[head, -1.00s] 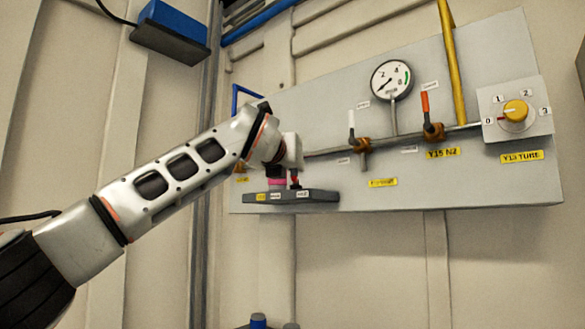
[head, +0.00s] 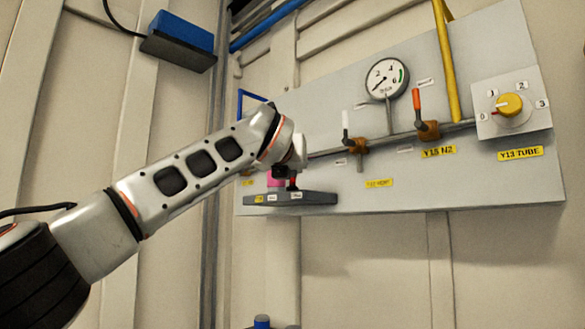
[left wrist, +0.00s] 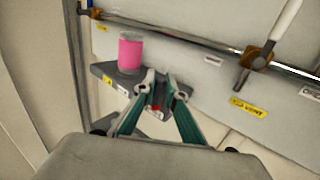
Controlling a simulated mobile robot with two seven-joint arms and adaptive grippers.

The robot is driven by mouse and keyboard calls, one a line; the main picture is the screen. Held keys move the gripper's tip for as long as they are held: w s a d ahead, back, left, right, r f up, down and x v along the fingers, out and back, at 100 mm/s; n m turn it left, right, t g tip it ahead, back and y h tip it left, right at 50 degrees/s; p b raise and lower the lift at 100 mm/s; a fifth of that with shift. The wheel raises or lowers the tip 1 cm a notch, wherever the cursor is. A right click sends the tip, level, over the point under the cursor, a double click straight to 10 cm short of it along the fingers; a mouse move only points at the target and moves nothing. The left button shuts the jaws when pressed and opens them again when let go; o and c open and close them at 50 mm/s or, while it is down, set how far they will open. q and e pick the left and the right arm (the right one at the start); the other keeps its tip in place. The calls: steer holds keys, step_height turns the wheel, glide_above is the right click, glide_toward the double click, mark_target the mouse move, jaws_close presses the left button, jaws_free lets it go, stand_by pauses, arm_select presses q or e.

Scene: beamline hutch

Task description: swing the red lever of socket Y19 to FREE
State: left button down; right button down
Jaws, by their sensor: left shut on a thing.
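A dark grey shelf (head: 320,199) on the wall panel carries a yellow label too small to read and white labels. In the left wrist view the shelf (left wrist: 108,71) holds a pink cylinder (left wrist: 130,50) standing upright. The pink piece also shows in the head view (head: 275,180). The red lever (left wrist: 156,101) is by the shelf's front, between the fingers of my left gripper (left wrist: 158,84), which is shut on it. In the head view my wrist hides most of this gripper, and red shows just below it (head: 293,181). My right gripper is not in view.
On the panel (head: 330,110) are a gauge (head: 386,78), a white-handled valve (head: 347,130), an orange-handled valve (head: 418,105) and a yellow knob (head: 509,105). A horizontal pipe runs past the valves, right of my gripper.

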arm_select(q)
steer(key=shift+r, duration=0.2)
steer(key=c, duration=2.1)
jaws_free()
steer(key=shift+d+f, duration=0.1)
steer(key=shift+s, duration=0.1)
steer(key=s, duration=0.4)
steer(key=s+a, duration=0.1)
steer(key=s, duration=0.2)
steer(key=s+a, duration=0.1)
steer(key=s, duration=0.3)
steer(key=shift+s+a, duration=0.1)
steer(key=shift+s, duration=0.25)
